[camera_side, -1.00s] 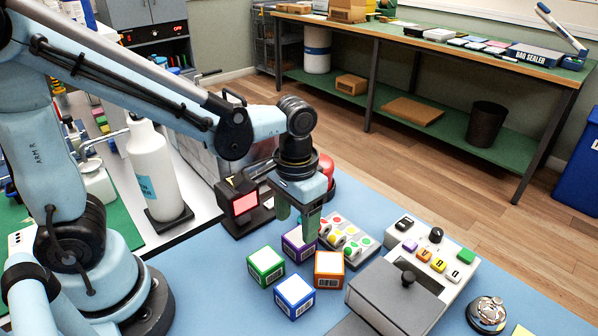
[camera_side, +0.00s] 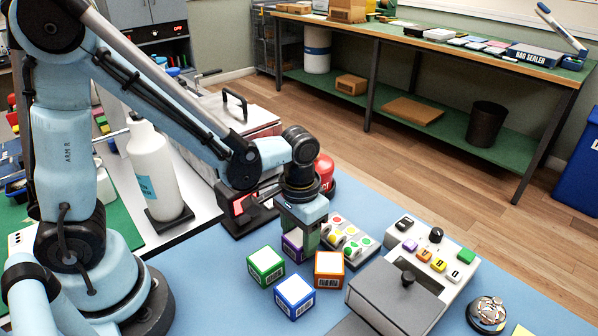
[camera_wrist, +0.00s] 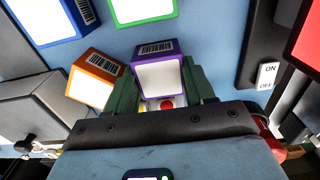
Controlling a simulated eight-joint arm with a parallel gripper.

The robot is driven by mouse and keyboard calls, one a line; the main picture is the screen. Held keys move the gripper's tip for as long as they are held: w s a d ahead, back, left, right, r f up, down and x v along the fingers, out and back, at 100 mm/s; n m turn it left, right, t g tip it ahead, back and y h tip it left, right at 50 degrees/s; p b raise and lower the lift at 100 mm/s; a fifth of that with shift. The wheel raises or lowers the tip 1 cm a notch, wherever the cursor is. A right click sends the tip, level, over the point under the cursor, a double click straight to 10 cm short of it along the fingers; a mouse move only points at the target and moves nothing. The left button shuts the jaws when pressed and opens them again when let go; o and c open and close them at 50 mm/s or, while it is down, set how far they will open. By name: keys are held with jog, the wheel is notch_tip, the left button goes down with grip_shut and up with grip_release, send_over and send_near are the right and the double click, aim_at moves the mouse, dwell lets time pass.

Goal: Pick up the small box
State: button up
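Small white-topped boxes stand on the blue table: purple (camera_side: 292,246), green (camera_side: 265,265), orange (camera_side: 329,268) and blue (camera_side: 294,296). My gripper (camera_side: 307,238) is low over the purple box, pointing down, and partly hides it in the side view. In the wrist view, the two green fingers of my gripper (camera_wrist: 160,85) stand on either side of the purple box (camera_wrist: 158,72). They look spread around it; contact is not clear. The orange box (camera_wrist: 95,78) is close beside the left finger. The green box (camera_wrist: 140,10) and blue box (camera_wrist: 45,18) are at the top edge.
A panel with coloured dots (camera_side: 350,236) stands close behind the boxes. A grey lidded device (camera_side: 395,298) and a button console (camera_side: 440,250) are to the right, with a bell (camera_side: 487,312) beyond. Bare table lies left of the boxes.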

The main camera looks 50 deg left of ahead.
jog(key=c, duration=0.5)
jog(key=shift+r, duration=0.1)
jog(key=shift+r, duration=0.35)
notch_tip(320, 180, up, 3)
jog(key=s+d+r, duration=0.7)
jog(key=s+d, duration=0.1)
send_near(300, 237)
jog(key=s+a+r, duration=0.1)
jog(key=s+a, duration=0.3)
jog(key=s, duration=0.1)
jog(key=shift+w+a+f, duration=0.15)
jog(key=shift+f, duration=0.95)
jog(key=shift+w+a+f, duration=0.1)
jog(key=shift+f, duration=0.95)
